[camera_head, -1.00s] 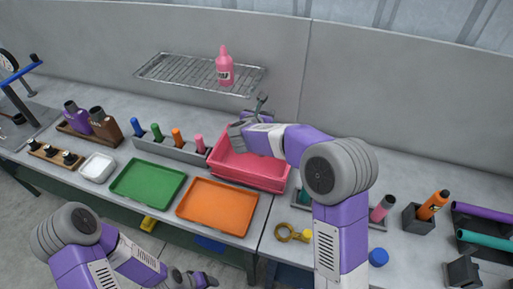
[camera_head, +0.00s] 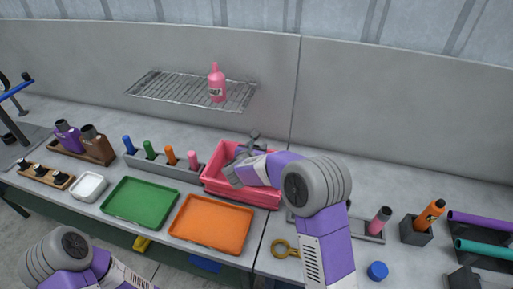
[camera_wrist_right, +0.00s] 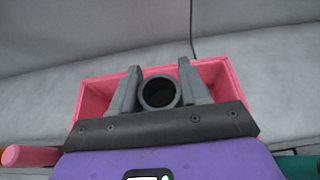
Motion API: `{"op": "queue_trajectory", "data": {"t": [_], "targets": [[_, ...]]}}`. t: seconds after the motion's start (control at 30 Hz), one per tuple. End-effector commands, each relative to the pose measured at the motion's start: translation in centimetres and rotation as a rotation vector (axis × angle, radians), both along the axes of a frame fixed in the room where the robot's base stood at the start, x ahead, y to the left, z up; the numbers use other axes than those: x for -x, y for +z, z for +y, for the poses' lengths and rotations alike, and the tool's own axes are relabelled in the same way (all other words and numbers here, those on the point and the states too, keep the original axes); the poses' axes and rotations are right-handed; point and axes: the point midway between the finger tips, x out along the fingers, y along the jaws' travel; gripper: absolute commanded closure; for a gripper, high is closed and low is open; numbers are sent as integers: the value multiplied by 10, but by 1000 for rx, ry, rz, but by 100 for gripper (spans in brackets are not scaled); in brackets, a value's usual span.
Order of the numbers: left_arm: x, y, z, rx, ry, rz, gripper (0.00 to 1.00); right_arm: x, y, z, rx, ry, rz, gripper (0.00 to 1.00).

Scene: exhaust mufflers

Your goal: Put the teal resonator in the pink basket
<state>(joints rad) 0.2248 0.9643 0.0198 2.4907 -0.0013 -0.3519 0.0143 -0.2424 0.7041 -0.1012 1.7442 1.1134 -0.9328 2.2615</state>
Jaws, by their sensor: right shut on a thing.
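The pink basket (camera_head: 211,187) stands on the bench at the back middle. My right gripper (camera_wrist_right: 160,88) is over the basket, shut on a grey, hollow, round-ended part (camera_wrist_right: 159,94). In the head view the grey part (camera_head: 254,136) shows above the basket's back edge; its body is hidden and I see no teal on it. A teal tube (camera_head: 486,248) lies on a dark rack at the far right. A teal piece (camera_wrist_right: 300,166) also shows at the lower right of the wrist view; I cannot tell which thing it is. My left gripper is out of view.
An orange tray (camera_head: 211,224) and a green tray (camera_head: 140,203) lie in front and left of the basket. A rack of coloured pegs (camera_head: 160,164) is left of it. A wire shelf (camera_head: 190,90) with a pink bottle (camera_head: 216,84) is above.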

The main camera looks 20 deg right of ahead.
Motion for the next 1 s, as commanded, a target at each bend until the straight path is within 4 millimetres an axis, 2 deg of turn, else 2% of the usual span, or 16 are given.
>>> {"op": "queue_trajectory", "data": {"t": [0.07,0.1,0.27,0.67,1.0], "targets": [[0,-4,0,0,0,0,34,-1,0,0,1,0,-5,100],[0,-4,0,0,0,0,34,0,-3,0,0,0,0,54],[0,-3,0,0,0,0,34,0,-2,0,0,0,0,30],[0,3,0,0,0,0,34,0,3,0,0,0,0,30],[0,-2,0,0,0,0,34,54,29,38,-1,3,-2,30]]}}
